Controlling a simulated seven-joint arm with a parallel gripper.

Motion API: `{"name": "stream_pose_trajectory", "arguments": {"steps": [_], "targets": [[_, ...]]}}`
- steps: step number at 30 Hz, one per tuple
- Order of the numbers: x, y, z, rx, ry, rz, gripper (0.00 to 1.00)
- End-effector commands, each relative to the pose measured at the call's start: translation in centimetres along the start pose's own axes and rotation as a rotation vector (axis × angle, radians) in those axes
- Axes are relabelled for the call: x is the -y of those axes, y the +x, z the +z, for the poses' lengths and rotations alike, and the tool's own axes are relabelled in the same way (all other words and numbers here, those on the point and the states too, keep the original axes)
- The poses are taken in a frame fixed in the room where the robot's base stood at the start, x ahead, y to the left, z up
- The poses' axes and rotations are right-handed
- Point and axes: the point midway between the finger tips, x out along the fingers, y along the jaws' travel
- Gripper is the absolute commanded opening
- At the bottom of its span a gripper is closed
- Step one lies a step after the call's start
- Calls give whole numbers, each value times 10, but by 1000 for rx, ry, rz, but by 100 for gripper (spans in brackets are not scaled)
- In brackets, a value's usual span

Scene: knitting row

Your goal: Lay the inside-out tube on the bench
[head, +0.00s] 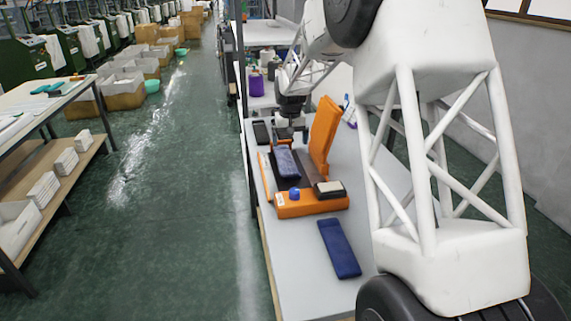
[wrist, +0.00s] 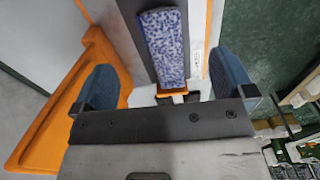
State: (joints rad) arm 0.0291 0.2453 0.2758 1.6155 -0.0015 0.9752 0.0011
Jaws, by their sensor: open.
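A speckled blue-and-white tube (head: 287,161) lies lengthwise on the dark bed of an orange device (head: 312,206) on the bench (head: 297,260). In the wrist view the speckled tube (wrist: 166,46) runs between my fingers, its near end by a small orange piece (wrist: 172,92). My gripper (wrist: 163,65) is open, with one blue finger either side of the tube and gaps to both. In the head view my gripper (head: 291,134) is at the tube's far end; its fingertips are hard to make out there. A plain dark blue flat piece (head: 339,248) lies on the bench in front of the device.
An orange upright panel (head: 323,136) stands at the device's right. A blue knob (head: 294,194) and a dark-framed pad (head: 329,188) sit on its front. A dark item (head: 261,132) lies at the bench's left edge. Bare bench surrounds the dark blue piece.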

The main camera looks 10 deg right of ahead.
Motion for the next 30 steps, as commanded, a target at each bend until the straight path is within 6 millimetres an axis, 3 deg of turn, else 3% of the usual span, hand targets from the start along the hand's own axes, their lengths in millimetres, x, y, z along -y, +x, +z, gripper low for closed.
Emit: {"name": "stream_pose_trajectory", "arguments": {"steps": [6,12,30], "targets": [[-2,40,-43,19,1,-1,100],[-2,62,-63,28,1,-1,100],[-2,73,-68,31,1,-1,100]]}}
